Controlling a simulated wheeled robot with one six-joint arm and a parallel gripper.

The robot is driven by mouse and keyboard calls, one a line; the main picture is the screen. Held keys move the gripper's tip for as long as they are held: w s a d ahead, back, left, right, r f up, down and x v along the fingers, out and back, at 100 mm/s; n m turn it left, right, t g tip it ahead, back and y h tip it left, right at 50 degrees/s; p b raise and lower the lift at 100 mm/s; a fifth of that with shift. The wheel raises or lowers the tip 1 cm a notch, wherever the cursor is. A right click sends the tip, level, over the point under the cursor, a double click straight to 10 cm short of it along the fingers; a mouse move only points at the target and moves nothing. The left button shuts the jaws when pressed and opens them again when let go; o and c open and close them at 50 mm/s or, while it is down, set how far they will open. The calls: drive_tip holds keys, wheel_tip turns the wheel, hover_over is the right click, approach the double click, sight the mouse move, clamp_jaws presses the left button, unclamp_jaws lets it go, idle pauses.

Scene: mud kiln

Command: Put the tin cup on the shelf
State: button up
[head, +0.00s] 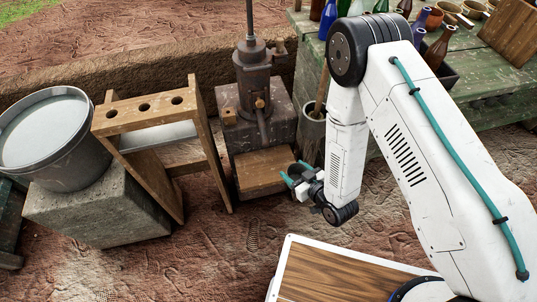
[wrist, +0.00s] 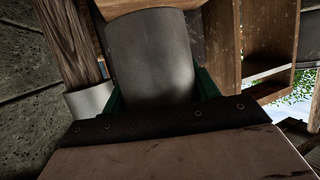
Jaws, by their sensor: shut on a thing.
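My gripper (head: 297,173) is low in front of the hand pump in the head view, beside a wooden box. In the wrist view its green fingers (wrist: 160,94) are shut on the tin cup (wrist: 150,55), a plain grey metal cylinder between them. In the head view the cup is small, dark and partly covered by the fingers. A wooden stand (head: 148,108) at the left has a top board with three holes and a pale surface lower down. I cannot tell for certain which part is the shelf.
The iron hand pump (head: 258,75) stands on a block behind the wooden box (head: 264,172). A grey pot with a wooden handle (head: 312,130) stands close to my gripper. A large bucket (head: 42,145) sits on a stone block (head: 95,210). A green table (head: 490,105) holds bottles.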

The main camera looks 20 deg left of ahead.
drive_tip(key=shift+s+a+f+g+y, duration=0.3)
drive_tip(key=shift+s+a+f, duration=0.1)
drive_tip(key=shift+s+f, duration=0.1)
drive_tip(key=shift+w+a+f, duration=0.1)
drive_tip(key=shift+a, duration=0.25)
drive_tip(key=shift+n, duration=0.3)
drive_tip(key=w+a, duration=0.3)
drive_tip(key=a, duration=0.1)
drive_tip(key=w+a+f, duration=0.1)
drive_tip(key=w+a, duration=0.2)
drive_tip(key=a, duration=0.1)
drive_tip(key=w+a, duration=0.3)
drive_tip(key=a, duration=0.1)
drive_tip(key=shift+a+f, duration=0.2)
drive_tip(key=shift+a, duration=0.05)
drive_tip(key=shift+f, duration=1.8)
drive_tip(key=shift+f, duration=0.1)
drive_tip(key=o, duration=1)
drive_tip(key=v, duration=1.2)
